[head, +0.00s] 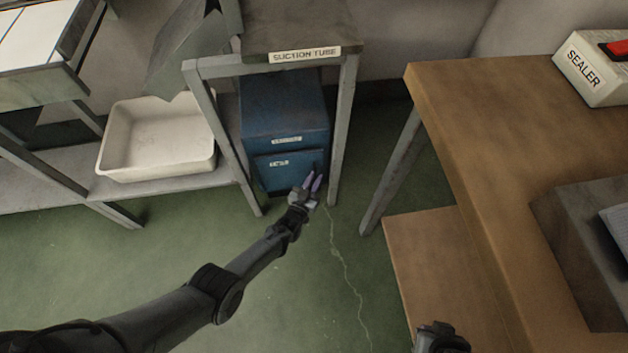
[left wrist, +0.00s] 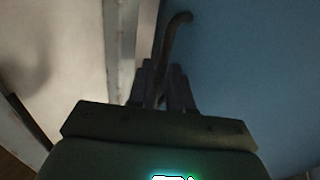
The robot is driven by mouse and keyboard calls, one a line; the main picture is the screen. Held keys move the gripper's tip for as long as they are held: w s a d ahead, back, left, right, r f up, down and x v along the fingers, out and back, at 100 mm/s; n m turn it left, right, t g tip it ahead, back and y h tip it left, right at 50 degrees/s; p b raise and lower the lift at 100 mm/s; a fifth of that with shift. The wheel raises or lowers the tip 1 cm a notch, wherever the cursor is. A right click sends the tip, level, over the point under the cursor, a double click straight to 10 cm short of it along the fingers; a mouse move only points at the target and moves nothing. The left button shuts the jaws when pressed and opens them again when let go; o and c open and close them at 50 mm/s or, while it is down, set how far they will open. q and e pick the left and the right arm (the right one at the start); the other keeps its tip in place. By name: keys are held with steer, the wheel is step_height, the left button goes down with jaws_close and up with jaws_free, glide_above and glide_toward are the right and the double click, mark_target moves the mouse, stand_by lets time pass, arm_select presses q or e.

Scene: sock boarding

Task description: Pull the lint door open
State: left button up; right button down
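The blue cabinet (head: 284,105) stands under the suction tube frame. Its front carries a lower panel, the lint door (head: 275,175), with a small white label; it looks closed. My left gripper (head: 313,181) is at the right side of this door, its two purple-looking fingers close together. In the left wrist view, a dark curved handle (left wrist: 178,28) rises from between the left gripper's fingers (left wrist: 163,85), which sit close on both sides of it, with the blue surface to the right. My right gripper (head: 440,340) shows only in part at the bottom edge; its fingers are hidden.
The grey frame (head: 343,130) has a leg just right of the door. A white bin (head: 160,140) sits on a low shelf to the left. A wooden table (head: 470,130) with a sealer (head: 590,70) stands at right. Green floor (head: 310,270) in front is clear.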

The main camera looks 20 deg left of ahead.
arm_select(q)
steer(key=shift+s+f, duration=0.1)
steer(key=shift+s, duration=0.05)
jaws_close()
stand_by(0.9)
